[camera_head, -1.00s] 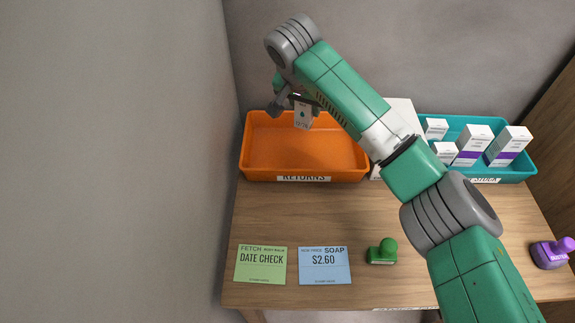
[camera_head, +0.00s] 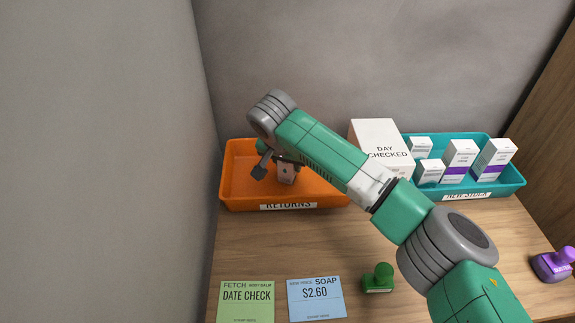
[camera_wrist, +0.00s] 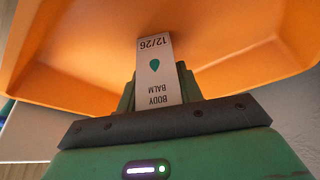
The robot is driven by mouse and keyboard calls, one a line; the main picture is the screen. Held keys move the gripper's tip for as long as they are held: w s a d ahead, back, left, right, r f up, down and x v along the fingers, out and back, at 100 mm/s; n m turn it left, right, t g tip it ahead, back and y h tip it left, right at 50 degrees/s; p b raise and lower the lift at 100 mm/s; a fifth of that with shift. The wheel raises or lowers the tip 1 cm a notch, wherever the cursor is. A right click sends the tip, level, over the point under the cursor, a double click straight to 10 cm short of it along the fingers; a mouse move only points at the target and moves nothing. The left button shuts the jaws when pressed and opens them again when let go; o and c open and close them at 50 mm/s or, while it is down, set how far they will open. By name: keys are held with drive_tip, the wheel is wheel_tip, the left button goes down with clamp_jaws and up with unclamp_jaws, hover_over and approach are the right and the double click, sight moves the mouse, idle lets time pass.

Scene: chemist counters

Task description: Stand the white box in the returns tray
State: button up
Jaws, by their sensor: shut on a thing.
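The white box (camera_head: 287,175) is small, with "BODY BALM", "12/26" and a teal drop on its face. It shows upside down in the wrist view (camera_wrist: 154,66). My gripper (camera_head: 283,164) is shut on it, with its fingers at the box's sides. The box looks upright, inside the outline of the orange returns tray (camera_head: 235,186). In the wrist view the orange tray (camera_wrist: 235,50) fills the space beyond the box. Whether the box touches the tray floor cannot be told; my arm partly hides the box and the tray's right side.
A "DAY CHECKED" white block (camera_head: 375,133) stands right of the tray. A teal tray (camera_head: 515,184) farther right holds several white boxes. In front lie a green card (camera_head: 247,302), a blue card (camera_head: 315,303), a green stamp (camera_head: 379,278) and a purple stamp (camera_head: 553,262). The wall is close at left.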

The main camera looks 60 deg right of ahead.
drive_tip(key=o, duration=1)
drive_tip(key=p+v, duration=0.5)
drive_tip(key=v, duration=0.7)
drive_tip(key=shift+r+p, duration=0.1)
drive_tip(key=shift+p, duration=0.2)
